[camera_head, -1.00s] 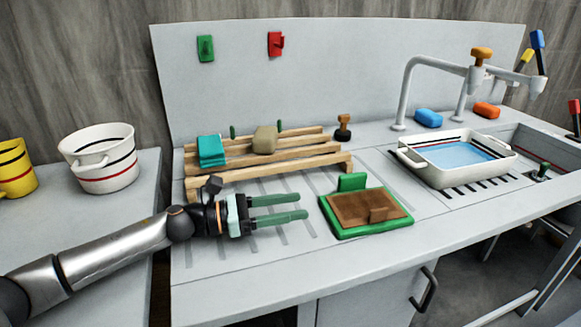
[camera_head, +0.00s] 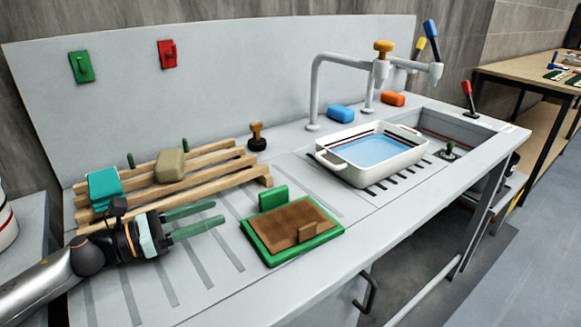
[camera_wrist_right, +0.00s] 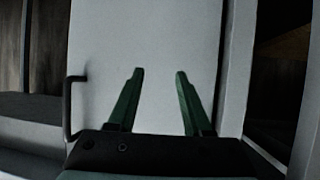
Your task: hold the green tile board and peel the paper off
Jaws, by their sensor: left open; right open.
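The green tile board (camera_head: 266,252) lies flat on the counter in the head view, with a raised green tab (camera_head: 273,197) at its back edge. Brown paper (camera_head: 287,222) covers its middle, with a small brown tab (camera_head: 310,232) standing up near the front. My left gripper (camera_head: 218,217) is open and empty, to the left of the board and apart from it, its green fingers pointing toward it. My right gripper (camera_wrist_right: 158,72) shows only in the right wrist view, open and empty, in front of a pale cabinet door with a dark handle.
A wooden rack (camera_head: 225,184) with a teal cloth (camera_head: 104,188) and a tan sponge (camera_head: 170,165) stands behind my left gripper. A white basin (camera_head: 345,173) of water is right of the board. Bare counter (camera_head: 215,285) lies in front of my left gripper.

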